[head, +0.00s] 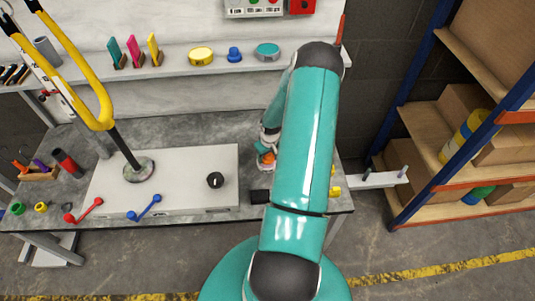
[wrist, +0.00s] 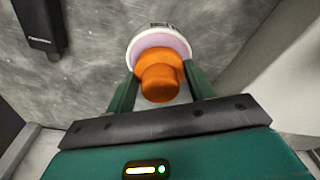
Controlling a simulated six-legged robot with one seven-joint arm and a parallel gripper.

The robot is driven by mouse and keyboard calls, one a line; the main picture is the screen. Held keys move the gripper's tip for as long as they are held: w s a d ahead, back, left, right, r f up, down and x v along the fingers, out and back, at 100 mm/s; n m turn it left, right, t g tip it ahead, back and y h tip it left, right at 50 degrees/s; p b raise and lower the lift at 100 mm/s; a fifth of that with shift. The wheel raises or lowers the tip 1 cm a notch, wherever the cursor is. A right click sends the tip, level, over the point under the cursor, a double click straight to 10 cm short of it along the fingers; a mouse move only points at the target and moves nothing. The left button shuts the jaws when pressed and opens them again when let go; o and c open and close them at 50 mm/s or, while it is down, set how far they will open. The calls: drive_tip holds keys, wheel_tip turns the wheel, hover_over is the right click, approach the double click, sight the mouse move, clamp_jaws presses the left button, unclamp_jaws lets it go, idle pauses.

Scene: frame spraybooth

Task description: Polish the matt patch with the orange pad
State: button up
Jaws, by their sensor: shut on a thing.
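The orange pad (wrist: 160,75) has an orange knob on a wide, pale pinkish-white disc. In the wrist view my gripper (wrist: 161,88) has its two green fingers on either side of the knob, shut on it. In the head view the pad (head: 266,159) shows at the right of the bench, partly hidden by my arm. I cannot tell whether its disc touches the bench top. A white panel (head: 205,165) lies on the bench to the left. I cannot make out the matt patch for certain.
A yellow-handled arm (head: 103,115) stands on a round foot (head: 139,170) on the panel. A black block (wrist: 40,22) is beside the pad. Shelving (head: 425,140) stands right.

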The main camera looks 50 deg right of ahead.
drive_tip(key=shift+f, duration=0.55)
idle(1.8)
drive_tip(key=shift+r, duration=0.1)
drive_tip(key=shift+r, duration=3.45)
